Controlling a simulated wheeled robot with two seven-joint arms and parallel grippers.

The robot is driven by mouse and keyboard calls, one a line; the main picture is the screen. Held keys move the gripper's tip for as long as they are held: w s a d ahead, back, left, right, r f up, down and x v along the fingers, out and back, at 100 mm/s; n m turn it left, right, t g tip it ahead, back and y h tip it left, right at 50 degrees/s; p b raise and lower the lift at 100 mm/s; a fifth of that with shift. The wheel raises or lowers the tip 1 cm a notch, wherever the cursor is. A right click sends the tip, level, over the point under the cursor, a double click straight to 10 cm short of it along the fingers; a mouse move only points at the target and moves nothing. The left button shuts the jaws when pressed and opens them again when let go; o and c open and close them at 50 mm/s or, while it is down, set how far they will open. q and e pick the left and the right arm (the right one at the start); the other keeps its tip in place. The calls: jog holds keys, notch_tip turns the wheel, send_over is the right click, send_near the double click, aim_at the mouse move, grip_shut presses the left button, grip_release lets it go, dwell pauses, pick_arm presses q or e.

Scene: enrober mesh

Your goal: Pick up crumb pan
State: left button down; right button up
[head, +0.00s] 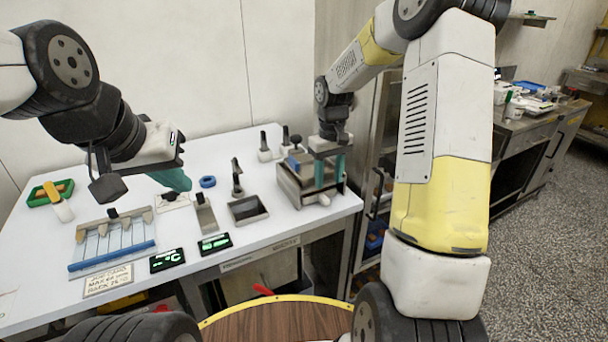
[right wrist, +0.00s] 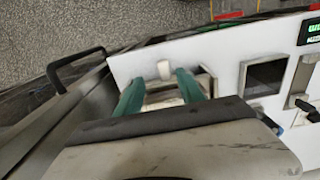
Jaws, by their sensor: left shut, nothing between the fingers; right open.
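A boxy metal unit (head: 297,186) stands at the table's right end, with a pale knob (head: 325,200) on its front; this looks like the place of the crumb pan, but I cannot make out the pan's outline for certain. My right gripper (head: 330,172) is open and points down over this unit. In the right wrist view, the gripper (right wrist: 160,88) has its teal fingers apart, with the pale knob (right wrist: 164,70) showing between and beyond them; contact cannot be told. My left gripper (head: 175,180) is shut and empty above the table's back left part.
On the white table (head: 215,268) are a dark square basin (head: 248,209), a rack with a blue bar (head: 112,257), two green displays (head: 215,243), a blue ring (head: 208,181) and a green tray (head: 40,197). Several dark-handled tools stand behind the metal unit. A metal cabinet adjoins the right.

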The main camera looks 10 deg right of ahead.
aim_at(326, 199)
jog(key=f, duration=0.7)
jog(key=shift+s+a+f, duration=0.1)
jog(key=shift+a+f, duration=0.1)
jog(key=shift+a, duration=0.05)
grip_shut()
